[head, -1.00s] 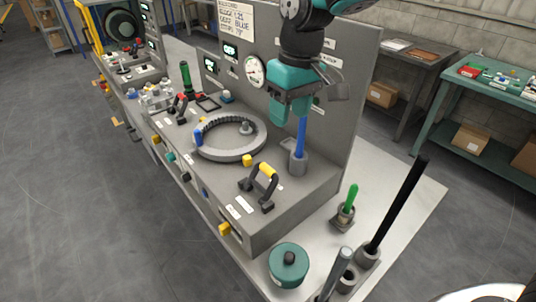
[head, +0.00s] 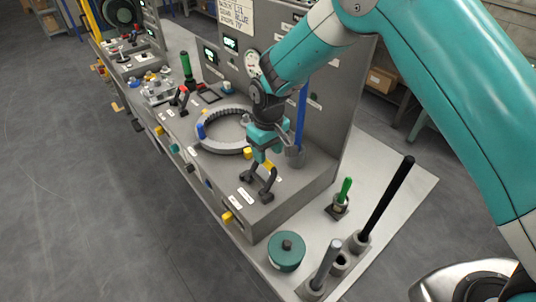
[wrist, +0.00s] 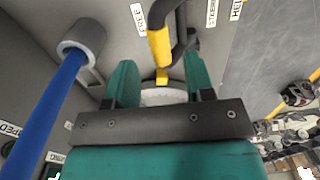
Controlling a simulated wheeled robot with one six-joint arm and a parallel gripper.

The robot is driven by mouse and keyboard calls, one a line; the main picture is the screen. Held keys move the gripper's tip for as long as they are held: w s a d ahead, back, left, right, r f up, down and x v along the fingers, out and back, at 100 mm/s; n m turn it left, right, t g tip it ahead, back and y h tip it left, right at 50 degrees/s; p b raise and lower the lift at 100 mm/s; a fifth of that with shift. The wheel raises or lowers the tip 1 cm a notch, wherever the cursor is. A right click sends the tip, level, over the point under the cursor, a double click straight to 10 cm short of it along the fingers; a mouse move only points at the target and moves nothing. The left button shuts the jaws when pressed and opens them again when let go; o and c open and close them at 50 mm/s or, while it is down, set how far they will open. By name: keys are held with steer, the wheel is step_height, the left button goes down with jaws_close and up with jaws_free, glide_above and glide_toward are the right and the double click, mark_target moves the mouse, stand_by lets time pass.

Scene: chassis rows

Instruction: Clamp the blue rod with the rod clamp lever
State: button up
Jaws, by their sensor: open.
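The blue rod (head: 301,118) stands upright in a grey socket (head: 294,158) beside the back panel. In the wrist view the rod (wrist: 42,115) and its socket (wrist: 82,40) are at the left, outside my fingers. A black lever with a yellow grip (head: 267,167) stands on the console in front of the socket; I cannot tell for sure that it is the rod clamp lever. My gripper (head: 264,152) is open and empty, pointing down just above and behind this grip. In the wrist view the yellow grip (wrist: 160,46) shows ahead, between the lines of the fingers.
A grey ring (head: 223,145) with a blue block lies left of my gripper, and a yellow block (head: 247,152) sits by it. A green canister (head: 286,252), a green-handled tool (head: 343,192) and a tall black rod (head: 388,203) stand on the lower table at the right.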

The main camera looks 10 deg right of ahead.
mark_target(267, 161)
steer(key=shift+f+p, duration=0.4)
steer(key=shift+f, duration=1.5)
jaws_close()
